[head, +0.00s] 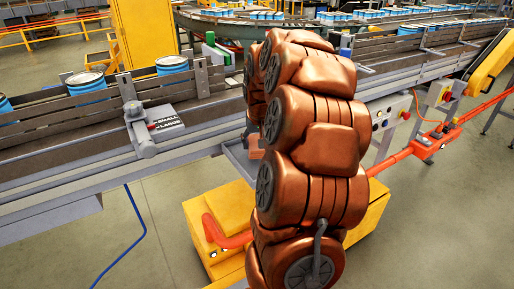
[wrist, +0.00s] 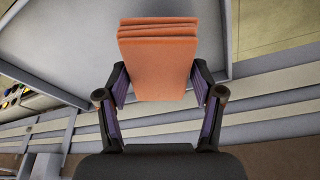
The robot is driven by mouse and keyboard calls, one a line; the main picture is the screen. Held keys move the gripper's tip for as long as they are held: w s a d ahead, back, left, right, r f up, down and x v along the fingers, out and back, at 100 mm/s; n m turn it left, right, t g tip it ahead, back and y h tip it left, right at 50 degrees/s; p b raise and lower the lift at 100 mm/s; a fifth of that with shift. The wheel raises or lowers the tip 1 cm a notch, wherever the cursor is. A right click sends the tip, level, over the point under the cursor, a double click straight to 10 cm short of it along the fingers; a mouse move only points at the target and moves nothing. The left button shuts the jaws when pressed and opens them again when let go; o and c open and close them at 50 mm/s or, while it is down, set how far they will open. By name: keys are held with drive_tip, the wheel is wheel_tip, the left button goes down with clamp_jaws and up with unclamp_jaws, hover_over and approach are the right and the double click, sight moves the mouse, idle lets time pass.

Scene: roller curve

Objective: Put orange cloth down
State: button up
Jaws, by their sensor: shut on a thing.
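The orange cloth (wrist: 158,50) is a folded, layered block in the wrist view. My gripper (wrist: 160,84) has a finger on each side of it and is shut on it. In the head view a small part of the cloth (head: 256,153) shows left of my copper-coloured arm, which hides the rest and my gripper. A grey tray (wrist: 95,50) lies behind the cloth in the wrist view, and its edge shows beside the conveyor in the head view (head: 237,160). I cannot tell whether the cloth touches the tray.
A conveyor (head: 60,165) with side rails carries blue cans (head: 172,66) behind the tray. A lever with a small/large plate (head: 166,124) sits on its near rail. A yellow cabinet (head: 215,225) stands below. An orange-red rail (head: 400,158) is at right. Floor is open at front left.

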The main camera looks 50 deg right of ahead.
drive_tip(key=shift+f+p, duration=0.85)
drive_tip(key=shift+f, duration=0.45)
drive_tip(key=shift+w+f, duration=0.1)
drive_tip(key=shift+f, duration=0.35)
drive_tip(key=shift+f, duration=0.25)
drive_tip(key=o, duration=1)
drive_tip(key=shift+r, duration=0.1)
